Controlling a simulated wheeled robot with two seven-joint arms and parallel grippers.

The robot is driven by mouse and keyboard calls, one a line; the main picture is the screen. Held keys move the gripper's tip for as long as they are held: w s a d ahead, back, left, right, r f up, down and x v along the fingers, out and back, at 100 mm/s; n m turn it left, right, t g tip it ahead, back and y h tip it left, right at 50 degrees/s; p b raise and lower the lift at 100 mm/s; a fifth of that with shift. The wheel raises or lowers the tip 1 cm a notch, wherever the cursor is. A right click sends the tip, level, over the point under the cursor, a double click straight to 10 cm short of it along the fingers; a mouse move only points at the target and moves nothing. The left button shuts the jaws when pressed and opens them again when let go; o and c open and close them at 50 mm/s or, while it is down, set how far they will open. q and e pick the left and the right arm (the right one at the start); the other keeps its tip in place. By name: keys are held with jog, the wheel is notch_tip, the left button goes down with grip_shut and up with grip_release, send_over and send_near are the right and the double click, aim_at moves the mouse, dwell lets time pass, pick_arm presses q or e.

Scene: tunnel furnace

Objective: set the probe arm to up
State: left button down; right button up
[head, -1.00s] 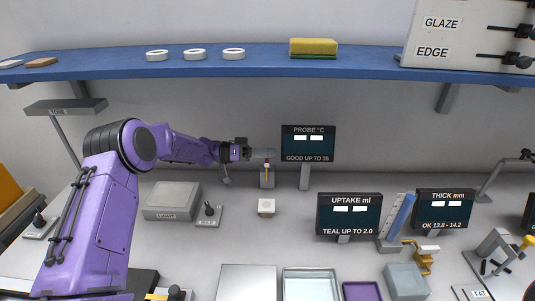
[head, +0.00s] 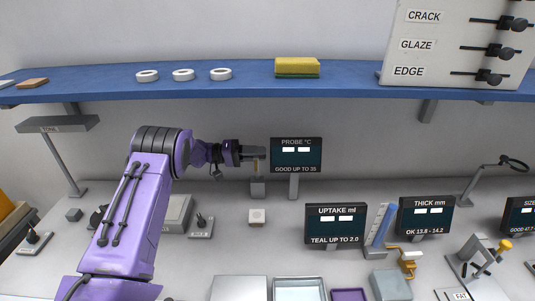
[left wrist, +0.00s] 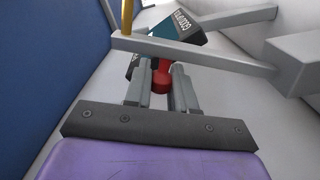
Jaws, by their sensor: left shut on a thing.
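My left gripper (head: 256,153) reaches in from the left at the top of the yellow rod. In the left wrist view its two grey fingers (left wrist: 162,85) are closed on a red knob (left wrist: 160,78). The fingers hide the knob in the head view. My right gripper is out of view.
A blue shelf (head: 220,90) with white rings and a yellow sponge (head: 297,67) runs above my arm.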

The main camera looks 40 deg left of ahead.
pick_arm(q)
jog(key=c, duration=1)
grip_release()
jog(key=shift+w+a+r, duration=0.1)
jog(key=shift+a+r, duration=0.05)
jog(key=shift+r, duration=0.15)
jog(key=shift+w+a+f, duration=0.1)
jog(key=shift+f, duration=0.1)
jog(key=shift+a, duration=0.15)
jog(key=b+v, duration=0.4)
jog(key=v, duration=0.6)
